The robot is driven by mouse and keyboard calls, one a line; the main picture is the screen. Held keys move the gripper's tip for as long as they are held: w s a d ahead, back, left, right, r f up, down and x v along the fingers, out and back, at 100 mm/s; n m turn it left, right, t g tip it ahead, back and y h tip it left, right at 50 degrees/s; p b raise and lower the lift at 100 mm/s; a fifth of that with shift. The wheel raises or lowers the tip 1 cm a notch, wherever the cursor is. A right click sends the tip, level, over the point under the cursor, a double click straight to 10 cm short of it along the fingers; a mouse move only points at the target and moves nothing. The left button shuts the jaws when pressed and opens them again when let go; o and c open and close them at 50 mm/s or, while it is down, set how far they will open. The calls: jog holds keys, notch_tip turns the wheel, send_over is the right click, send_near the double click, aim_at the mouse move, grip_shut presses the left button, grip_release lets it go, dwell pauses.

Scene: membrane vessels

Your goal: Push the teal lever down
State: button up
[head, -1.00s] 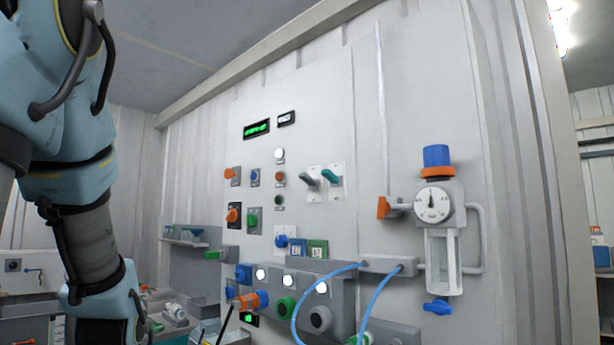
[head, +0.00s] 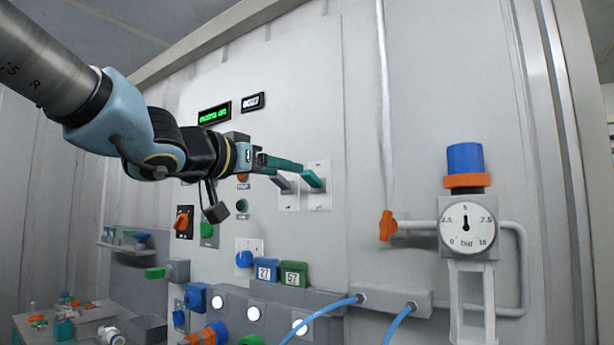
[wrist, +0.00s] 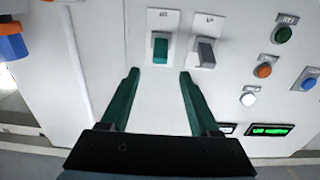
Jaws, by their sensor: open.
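The teal lever (head: 313,180) is on a white plate on the wall panel, its handle slanting up and to the left in the head view. In the wrist view, which looks turned over, the teal lever (wrist: 160,48) lies just beyond the gap between my fingertips. My gripper (head: 286,166) is open and empty, with teal fingers. In the wrist view my gripper (wrist: 158,75) has one finger to each side of the lever's line. In the head view the fingers overlap the lever area, so I cannot tell whether they touch it.
A grey lever (head: 284,183) is right beside the teal one, and shows in the wrist view (wrist: 206,53). An orange valve handle (head: 387,226) and a pressure gauge (head: 467,225) stand to the right. Blue hoses (head: 322,317) run below. The panel right of the levers is bare.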

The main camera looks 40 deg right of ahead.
aim_at(304, 175)
jog(key=x, duration=0.9)
jog(key=shift+d+f+p, duration=0.1)
jog(key=shift+d+p, duration=0.1)
jog(key=shift+p, duration=0.1)
grip_shut()
